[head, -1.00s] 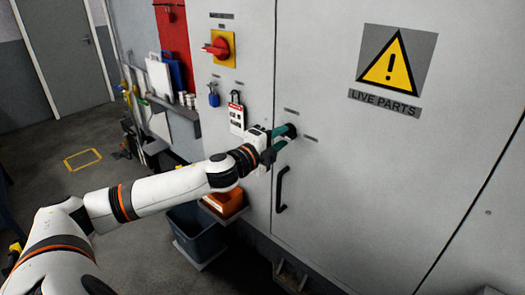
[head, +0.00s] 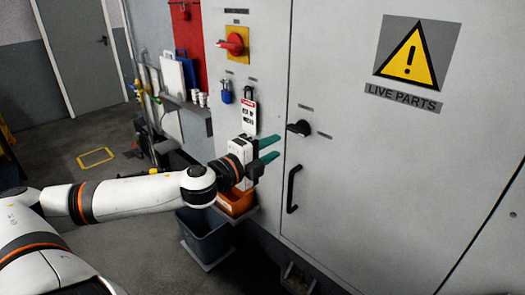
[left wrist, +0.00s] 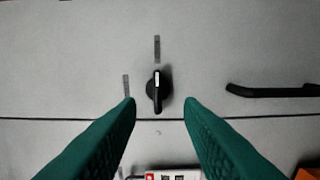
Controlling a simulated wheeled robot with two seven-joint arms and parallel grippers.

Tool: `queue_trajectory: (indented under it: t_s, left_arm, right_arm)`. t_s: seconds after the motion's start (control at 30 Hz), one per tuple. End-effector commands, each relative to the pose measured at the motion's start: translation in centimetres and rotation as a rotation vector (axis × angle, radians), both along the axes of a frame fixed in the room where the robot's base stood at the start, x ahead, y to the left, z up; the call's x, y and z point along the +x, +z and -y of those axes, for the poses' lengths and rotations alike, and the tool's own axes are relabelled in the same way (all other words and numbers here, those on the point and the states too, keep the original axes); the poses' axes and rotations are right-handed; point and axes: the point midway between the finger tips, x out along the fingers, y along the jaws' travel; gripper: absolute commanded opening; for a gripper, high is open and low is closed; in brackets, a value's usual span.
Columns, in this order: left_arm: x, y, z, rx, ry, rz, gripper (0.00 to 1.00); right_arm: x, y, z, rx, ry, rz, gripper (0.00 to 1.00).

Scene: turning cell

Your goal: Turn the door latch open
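The door latch (head: 299,128) is a small black turn handle on the grey cabinet door, beside the door seam. In the head view it lies roughly level. In the left wrist view the latch (left wrist: 157,91) shows between and beyond my fingertips, its grip in line with the small label above it in that picture. My left gripper (head: 279,149) is open and empty, its green fingers apart and clear of the latch, to its lower left in the head view. The fingers also show in the left wrist view (left wrist: 160,101). My right gripper is not in view.
A black pull handle (head: 293,188) is below the latch. A red rotary switch (head: 231,44), a blue padlock (head: 226,92) and a hanging tag (head: 250,115) are on the panel to the left. An orange bin (head: 236,203) and a grey bin (head: 205,235) stand below my wrist.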

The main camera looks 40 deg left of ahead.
Motion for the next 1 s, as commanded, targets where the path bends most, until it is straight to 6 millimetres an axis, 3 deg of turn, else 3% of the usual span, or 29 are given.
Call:
queue_trajectory:
  t_s: [0.3, 0.9, 1.0]
  left_arm:
    - [-1.9, 0.2, -0.3, 0.003, 0.005, 0.001, 0.34]
    - [-2.0, 0.2, -0.4, 0.005, 0.005, 0.002, 0.34]
    - [-1.9, -0.6, -1.4, -0.01, 0.028, -0.01, 0.34]
  right_arm:
    - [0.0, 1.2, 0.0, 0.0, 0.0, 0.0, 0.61]
    - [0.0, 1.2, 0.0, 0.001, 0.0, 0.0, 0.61]
    - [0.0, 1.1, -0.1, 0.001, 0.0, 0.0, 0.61]
